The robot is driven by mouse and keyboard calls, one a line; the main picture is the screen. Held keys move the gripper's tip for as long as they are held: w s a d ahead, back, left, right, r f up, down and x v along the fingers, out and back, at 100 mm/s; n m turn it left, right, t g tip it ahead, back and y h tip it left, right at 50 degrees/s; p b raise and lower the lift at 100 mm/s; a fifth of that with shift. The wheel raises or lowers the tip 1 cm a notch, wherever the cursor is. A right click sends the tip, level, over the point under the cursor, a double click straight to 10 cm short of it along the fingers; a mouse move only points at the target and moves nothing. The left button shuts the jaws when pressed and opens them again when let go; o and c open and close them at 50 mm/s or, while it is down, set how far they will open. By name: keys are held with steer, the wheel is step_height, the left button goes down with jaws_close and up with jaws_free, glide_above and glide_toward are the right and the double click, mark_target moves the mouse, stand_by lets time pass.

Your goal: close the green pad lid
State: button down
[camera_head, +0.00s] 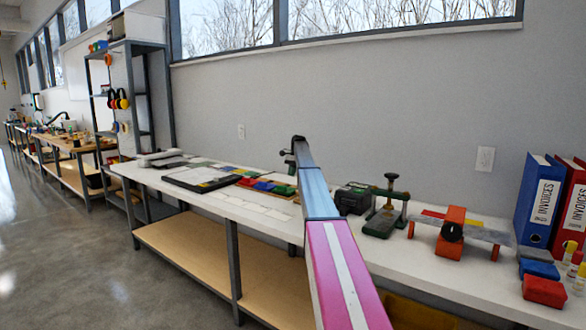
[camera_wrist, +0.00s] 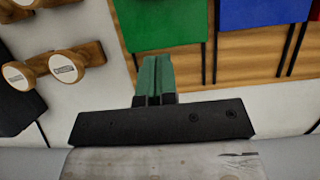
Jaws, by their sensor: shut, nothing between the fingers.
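The green pad (camera_wrist: 160,24) shows as a flat green panel at the top of the wrist view, on a wood-coloured board (camera_wrist: 190,66). In the head view a green pad (camera_head: 284,190) lies at the right end of a row of coloured pads, beside my arm. I cannot tell how far its lid is raised. My gripper (camera_wrist: 154,62) is shut and empty, its green fingers pointing at the near edge of the green panel. I cannot tell whether they touch it. In the head view my arm hides part of this area.
A blue pad (camera_wrist: 262,12) is right of the green one, with a red pad (camera_wrist: 314,60) beyond. Wooden stamps (camera_wrist: 70,66) lie at left. On the white table (camera_head: 230,208) are a black tray (camera_head: 200,180), a green press (camera_head: 385,215) and an orange clamp (camera_head: 450,235).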

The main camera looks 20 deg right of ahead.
mark_target(289, 188)
steer(key=x, duration=0.5)
steer(key=shift+s+a+r, duration=0.15)
steer(key=shift+s+a, duration=0.05)
steer(key=shift+s, duration=0.05)
steer(key=shift+s+a+r, duration=0.1)
steer(key=shift+s+a, duration=0.6)
steer(key=shift+a, duration=0.25)
steer(key=shift+s+a, duration=0.2)
steer(key=shift+a, duration=0.1)
steer(key=shift+s+a, duration=0.9)
steer(key=shift+a, duration=0.2)
